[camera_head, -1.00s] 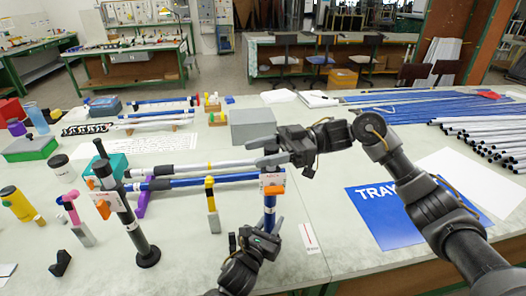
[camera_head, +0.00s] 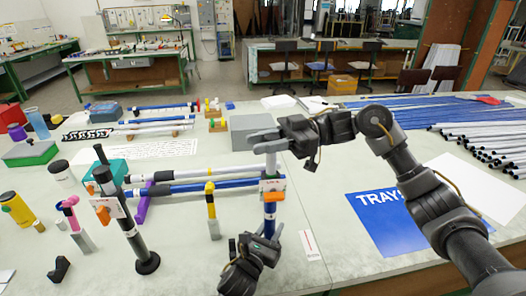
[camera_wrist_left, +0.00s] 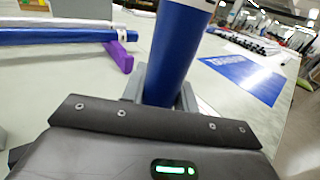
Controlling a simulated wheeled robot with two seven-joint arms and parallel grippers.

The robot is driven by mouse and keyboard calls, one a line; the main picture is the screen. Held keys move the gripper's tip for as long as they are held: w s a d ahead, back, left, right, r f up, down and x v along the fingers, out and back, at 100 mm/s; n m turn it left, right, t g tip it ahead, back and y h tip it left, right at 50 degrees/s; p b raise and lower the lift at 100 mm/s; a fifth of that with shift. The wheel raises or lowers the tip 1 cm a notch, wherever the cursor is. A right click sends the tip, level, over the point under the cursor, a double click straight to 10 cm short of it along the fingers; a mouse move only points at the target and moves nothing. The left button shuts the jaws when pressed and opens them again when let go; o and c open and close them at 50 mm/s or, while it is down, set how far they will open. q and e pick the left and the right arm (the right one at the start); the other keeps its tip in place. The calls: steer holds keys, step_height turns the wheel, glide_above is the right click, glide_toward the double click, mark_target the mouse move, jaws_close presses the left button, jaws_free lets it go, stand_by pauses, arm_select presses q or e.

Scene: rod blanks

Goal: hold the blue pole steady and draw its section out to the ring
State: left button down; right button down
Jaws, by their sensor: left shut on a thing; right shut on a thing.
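The blue pole (camera_head: 269,220) stands upright near the front middle of the table, with a white label and an orange lever (camera_head: 272,196) on its collar. My left gripper (camera_head: 264,238) is shut around its lower part; the left wrist view shows the blue tube (camera_wrist_left: 178,52) between the fingers. My right gripper (camera_head: 268,142) is shut at the upper end, on the pole's pale inner section (camera_head: 270,163), which shows for a short length above the collar. The fingers hide its top. I cannot make out a ring on it.
A black pole on a round foot (camera_head: 147,263) stands to the left. A yellow-and-grey tool (camera_head: 212,212) stands between the poles. Blue and white rods lie behind on a purple rest (camera_head: 142,205). A blue tray sheet (camera_head: 380,215) lies at right.

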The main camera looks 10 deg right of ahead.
steer(key=c, duration=1.1)
jaws_free()
steer(key=shift+o, duration=0.2)
steer(key=shift+d, duration=0.1)
steer(key=v, duration=1.2)
arm_select(q)
steer(key=c, duration=1)
jaws_free()
steer(key=shift+s+f, duration=0.1)
